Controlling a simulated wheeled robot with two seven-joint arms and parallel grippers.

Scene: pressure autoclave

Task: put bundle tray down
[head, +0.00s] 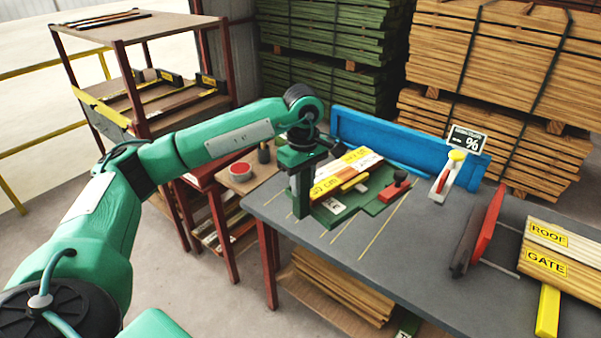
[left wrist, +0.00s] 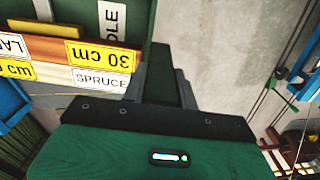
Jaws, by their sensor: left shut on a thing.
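The bundle tray (head: 378,203) is a green board carrying short wooden pieces (head: 345,172) with yellow and white labels, and a red-handled part (head: 397,182) on its right. My left gripper (head: 301,193) is at the tray's left end and shut on it. The tray is over the left part of the grey table (head: 350,245). I cannot tell whether its underside touches the top. In the left wrist view the labels "30 cm" and "SPRUCE" show on the wood, beside the gripper (left wrist: 172,82). The gripped edge is largely hidden. My right gripper is not in view.
Thin yellow lines mark the table around the tray. A blue panel (head: 405,145) stands along the back. A wooden shelf rack (head: 150,125) is at left.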

